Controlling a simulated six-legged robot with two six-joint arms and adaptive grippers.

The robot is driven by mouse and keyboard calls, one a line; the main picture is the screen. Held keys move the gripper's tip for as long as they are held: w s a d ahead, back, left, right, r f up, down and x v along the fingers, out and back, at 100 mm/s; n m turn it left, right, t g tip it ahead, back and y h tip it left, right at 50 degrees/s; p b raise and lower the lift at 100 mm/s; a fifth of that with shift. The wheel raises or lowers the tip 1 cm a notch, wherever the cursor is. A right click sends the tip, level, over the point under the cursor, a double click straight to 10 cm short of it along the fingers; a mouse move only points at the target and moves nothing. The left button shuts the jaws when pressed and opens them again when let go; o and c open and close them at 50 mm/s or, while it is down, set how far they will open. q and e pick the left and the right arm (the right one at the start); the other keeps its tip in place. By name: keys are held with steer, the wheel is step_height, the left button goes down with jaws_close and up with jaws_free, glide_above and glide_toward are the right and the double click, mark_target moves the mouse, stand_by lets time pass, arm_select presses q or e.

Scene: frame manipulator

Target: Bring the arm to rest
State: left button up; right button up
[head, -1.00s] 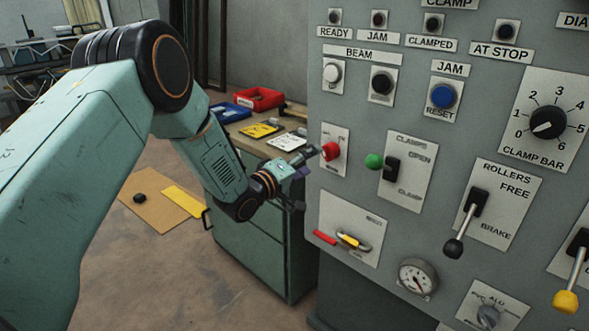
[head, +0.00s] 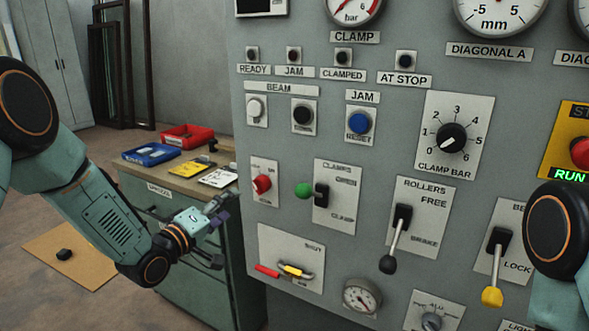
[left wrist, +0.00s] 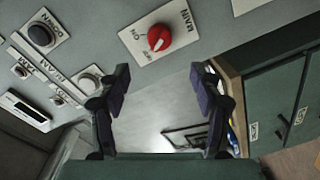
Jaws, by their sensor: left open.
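My left arm comes in from the left in the head view, bent at the elbow. Its gripper (head: 217,235) is open and empty, in front of the drawer cabinet and left of the grey control panel (head: 380,70). It is apart from the red MAIN knob (head: 262,184), below and to the left of it. In the left wrist view the two dark fingers of the gripper (left wrist: 160,92) stand wide apart with nothing between them, and the red knob (left wrist: 159,37) shows above them. Part of my right arm (head: 556,235) shows at the right edge; its gripper is out of view.
A cabinet (head: 185,280) with a red bin (head: 190,135) and a blue bin (head: 150,154) stands left of the panel. Floor at lower left is mostly open.

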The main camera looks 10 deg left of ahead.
arm_select(q)
steer(key=s+d+f+m+g+y, duration=0.2)
steer(key=s+f+m+g+y, duration=0.5)
steer(key=s+f, duration=1.3)
steer(key=s+f+g, duration=0.4)
steer(key=s, duration=0.9)
steer(key=s+d+f+m+g+h, duration=0.1)
steer(key=s+f+g, duration=0.3)
steer(key=s, duration=0.8)
steer(key=shift+s+d+f+m+g, duration=0.25)
steer(key=shift+s+m+g, duration=0.1)
steer(key=shift+g, duration=0.45)
